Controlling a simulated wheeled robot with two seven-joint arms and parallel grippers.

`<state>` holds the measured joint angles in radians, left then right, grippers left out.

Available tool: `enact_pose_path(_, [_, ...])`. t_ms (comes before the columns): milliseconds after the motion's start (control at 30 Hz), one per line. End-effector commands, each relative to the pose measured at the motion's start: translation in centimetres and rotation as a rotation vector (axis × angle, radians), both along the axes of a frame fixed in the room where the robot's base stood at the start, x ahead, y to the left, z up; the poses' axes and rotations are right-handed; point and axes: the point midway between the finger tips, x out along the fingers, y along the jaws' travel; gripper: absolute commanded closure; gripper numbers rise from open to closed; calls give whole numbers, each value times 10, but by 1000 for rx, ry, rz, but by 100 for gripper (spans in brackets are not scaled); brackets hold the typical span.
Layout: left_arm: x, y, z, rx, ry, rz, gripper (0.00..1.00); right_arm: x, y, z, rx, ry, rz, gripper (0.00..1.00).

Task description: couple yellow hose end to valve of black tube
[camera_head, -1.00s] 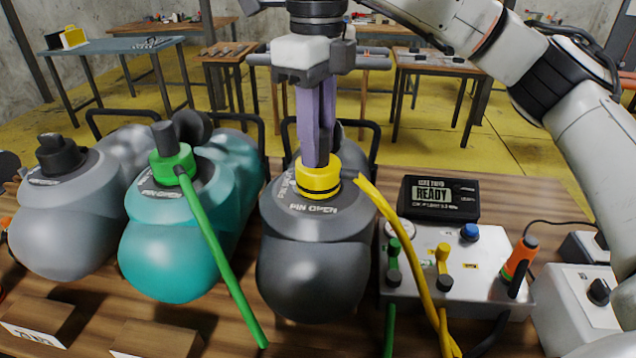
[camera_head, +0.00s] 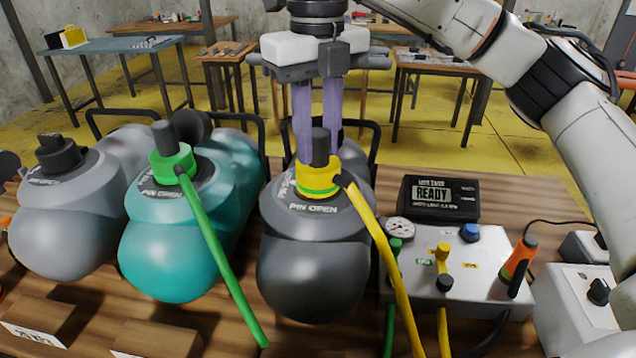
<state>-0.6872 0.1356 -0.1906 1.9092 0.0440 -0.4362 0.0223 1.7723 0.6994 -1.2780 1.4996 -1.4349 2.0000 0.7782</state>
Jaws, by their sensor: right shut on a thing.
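The black tube (camera_head: 312,275) lies in the middle of the table, its valve collar marked "PIN OPEN". The yellow hose end (camera_head: 318,174) sits upright on its valve, with a dark stem on top and a thin green band showing at its lower edge. The yellow hose (camera_head: 385,258) leaves it to the right and runs down toward the front. My right gripper (camera_head: 318,150) comes from above with its purple fingers on either side of the hose end, shut on it. The exact finger contact is partly hidden. My left gripper is not in view.
A teal tube (camera_head: 168,262) with a green hose end (camera_head: 172,165) and a grey tube (camera_head: 62,235) stand to the left. A control box (camera_head: 465,265) with levers and a gauge stands right, before a display reading "READY" (camera_head: 432,194). Small blocks lie front left.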

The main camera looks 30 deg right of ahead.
Motion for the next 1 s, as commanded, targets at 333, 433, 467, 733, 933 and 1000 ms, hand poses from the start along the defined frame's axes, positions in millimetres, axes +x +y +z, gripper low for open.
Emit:
enact_pose_path(333, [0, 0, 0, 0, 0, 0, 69, 0, 0, 1, 0, -2, -220, 99])
enact_pose_path(433, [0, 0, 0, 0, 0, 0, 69, 0, 0, 1, 0, -2, -219, 73])
enact_pose_path(467, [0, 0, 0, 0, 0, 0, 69, 0, 0, 1, 0, -2, -218, 68])
enact_pose_path(733, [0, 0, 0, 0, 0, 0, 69, 0, 0, 0, 0, -1, -217, 53])
enact_pose_path(933, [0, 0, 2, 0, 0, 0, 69, 0, 0, 8, 0, -1, -216, 53])
enact_pose_path(1000, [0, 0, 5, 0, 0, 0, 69, 1, 0, 18, 0, -4, -218, 53])
